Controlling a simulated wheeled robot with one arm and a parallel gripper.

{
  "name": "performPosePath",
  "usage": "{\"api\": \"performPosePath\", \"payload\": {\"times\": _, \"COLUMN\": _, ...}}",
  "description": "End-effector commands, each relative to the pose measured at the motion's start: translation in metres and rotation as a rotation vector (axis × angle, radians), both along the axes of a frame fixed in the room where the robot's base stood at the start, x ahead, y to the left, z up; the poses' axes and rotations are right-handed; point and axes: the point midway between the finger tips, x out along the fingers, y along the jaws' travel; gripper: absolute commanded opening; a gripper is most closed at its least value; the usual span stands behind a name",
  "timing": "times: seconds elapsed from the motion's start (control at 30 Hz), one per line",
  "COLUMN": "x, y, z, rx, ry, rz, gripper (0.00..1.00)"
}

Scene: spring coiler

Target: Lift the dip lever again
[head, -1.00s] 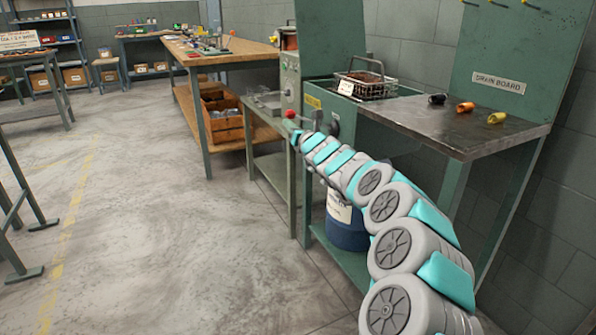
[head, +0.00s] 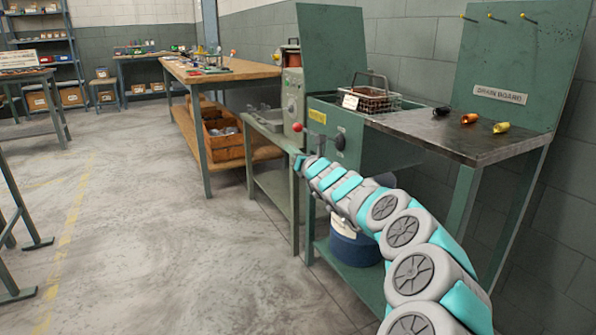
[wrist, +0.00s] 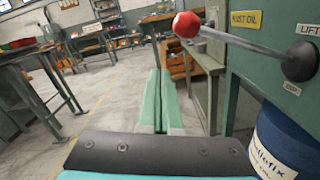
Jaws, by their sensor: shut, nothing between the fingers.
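The dip lever is a thin metal rod with a red ball knob (wrist: 186,24), running to a black hub (wrist: 299,60) on the side of the green tank. In the wrist view the rod slopes up from hub to knob, between the LIFT label above and another label below the hub. The knob also shows in the head view (head: 297,127), left of the hub (head: 340,141). My gripper (wrist: 158,75) is shut and empty, its green fingers together. In the head view it sits below the knob (head: 300,161), apart from the lever.
A wire basket (head: 372,101) is at the tank top, beside the drain board (head: 450,133) with small coloured pieces on it. A blue drum (wrist: 290,145) stands under the tank. A side table (head: 262,121) and a wooden bench (head: 225,68) lie beyond. Open floor is to the left.

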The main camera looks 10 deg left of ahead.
Motion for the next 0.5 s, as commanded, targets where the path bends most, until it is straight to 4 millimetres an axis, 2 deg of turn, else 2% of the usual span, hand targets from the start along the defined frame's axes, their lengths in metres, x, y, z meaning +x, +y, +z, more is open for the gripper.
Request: {"api": "performPosePath", "payload": {"times": 0.5, "x": -0.031, "y": -0.021, "z": 0.000, "rx": 0.006, "ry": -0.001, "rz": -0.003, "gripper": 0.00}}
